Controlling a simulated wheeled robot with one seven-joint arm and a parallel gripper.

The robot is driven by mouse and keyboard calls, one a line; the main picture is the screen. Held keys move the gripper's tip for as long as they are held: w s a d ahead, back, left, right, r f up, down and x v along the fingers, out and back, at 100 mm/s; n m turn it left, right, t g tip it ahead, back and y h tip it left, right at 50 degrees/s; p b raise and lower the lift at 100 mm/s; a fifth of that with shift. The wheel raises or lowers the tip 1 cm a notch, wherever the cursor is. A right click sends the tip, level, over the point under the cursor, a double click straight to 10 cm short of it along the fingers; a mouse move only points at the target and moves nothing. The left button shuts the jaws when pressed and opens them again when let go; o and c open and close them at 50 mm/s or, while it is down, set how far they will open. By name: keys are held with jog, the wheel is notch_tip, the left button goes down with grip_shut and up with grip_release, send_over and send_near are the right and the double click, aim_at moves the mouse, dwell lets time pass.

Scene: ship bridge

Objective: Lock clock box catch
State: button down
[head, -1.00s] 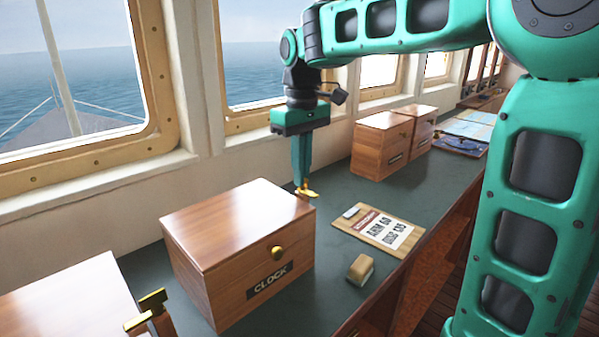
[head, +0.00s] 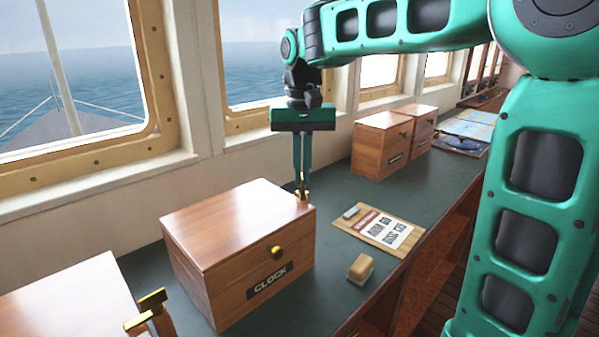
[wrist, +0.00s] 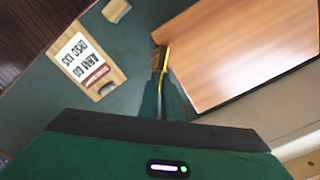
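The clock box (head: 240,228) is a varnished wooden box with a shut lid and a dark CLOCK label (head: 270,280) on its front. A round brass knob (head: 277,252) sits on that front, just above the label; I cannot tell how the catch is set. In the wrist view the lid (wrist: 240,50) lies right of my gripper (wrist: 160,58); the knob is not visible there.
A clipboard (head: 350,232) with a printed card and a tan block (head: 360,268) lie right of the box. Two wooden boxes (head: 380,150) stand farther back. Windows line the left wall.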

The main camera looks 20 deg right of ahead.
jog(key=m, duration=0.5)
jog(key=shift+m, duration=0.3)
jog(key=shift+a+m, duration=0.1)
jog(key=shift+m, duration=2)
jog(key=shift+w+r, duration=0.1)
jog(key=c, duration=2)
grip_release()
notch_tip(320, 180, up, 10)
jog(key=shift+r, duration=0.25)
